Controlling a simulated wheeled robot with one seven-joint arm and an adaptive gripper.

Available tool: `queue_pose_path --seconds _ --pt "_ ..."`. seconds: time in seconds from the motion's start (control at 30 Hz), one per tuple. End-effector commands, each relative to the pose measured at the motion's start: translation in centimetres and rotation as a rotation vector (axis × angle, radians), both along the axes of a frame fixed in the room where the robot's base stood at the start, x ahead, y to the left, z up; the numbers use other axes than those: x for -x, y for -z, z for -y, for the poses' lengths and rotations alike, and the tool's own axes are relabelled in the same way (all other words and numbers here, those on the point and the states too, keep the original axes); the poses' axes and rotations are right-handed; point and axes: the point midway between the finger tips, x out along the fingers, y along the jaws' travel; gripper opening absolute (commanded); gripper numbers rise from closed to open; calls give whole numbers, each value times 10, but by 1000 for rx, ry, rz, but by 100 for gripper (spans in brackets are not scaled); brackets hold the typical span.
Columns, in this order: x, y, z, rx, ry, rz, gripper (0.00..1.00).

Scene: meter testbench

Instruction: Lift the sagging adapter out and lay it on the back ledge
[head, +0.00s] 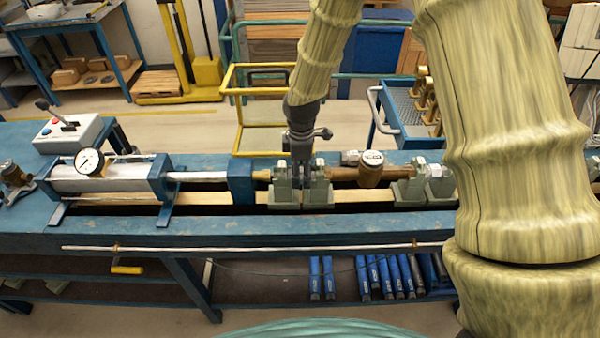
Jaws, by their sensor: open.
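My gripper (301,178) points down over the row of fittings on the blue test bench, at the grey-green supports (284,190). Its open fingertips are low between the support uprights. I cannot make out the adapter for certain: the gripper and supports cover that spot, and I cannot tell whether anything lies between the fingers. To the right, a brass pipe with a round-faced meter (371,168) runs to more supports. The back ledge (210,160) is the blue rail along the bench's far side. A small grey metal fitting (350,157) sits near it, just left of the meter.
A cylinder with a dial gauge (90,162) and a blue end block (240,183) lie left of the gripper. A control box (68,133) stands at the back left. A blue cart (408,110) with brass parts and a yellow-railed trolley (262,90) stand behind.

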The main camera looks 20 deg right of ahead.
Motion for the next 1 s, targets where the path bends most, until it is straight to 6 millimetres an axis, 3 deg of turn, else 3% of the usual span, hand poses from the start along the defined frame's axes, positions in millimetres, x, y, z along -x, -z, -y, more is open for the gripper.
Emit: queue_pose_path --seconds 0.3,0.67,1.0 --pt "0 3 0 0 0 0 68" --pt "1 3 0 0 0 -2 2" --pt "3 4 0 0 0 -6 0"
